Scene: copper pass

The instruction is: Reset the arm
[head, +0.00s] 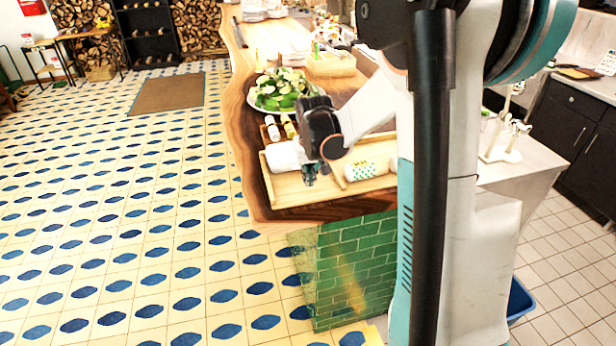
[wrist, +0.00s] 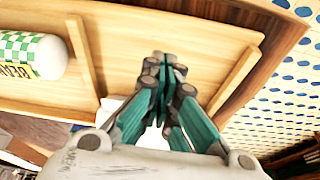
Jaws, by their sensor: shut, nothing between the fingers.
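My gripper (head: 310,175) is above the near end of the wooden counter, over the left part of a light wooden tray (head: 290,191). In the wrist view my gripper (wrist: 165,66) has its teal fingers together, with nothing between them. The tray (wrist: 140,50) lies beyond the fingertips, with wooden dividers on both sides. My arm comes in from the right in the head view.
A white roll (head: 283,156) and a green-checked cylinder (head: 366,169) lie in the tray; the cylinder also shows in the wrist view (wrist: 30,55). A plate of green vegetables (head: 283,91) and small bottles (head: 289,127) stand behind. Tiled floor (head: 120,220) lies open at left.

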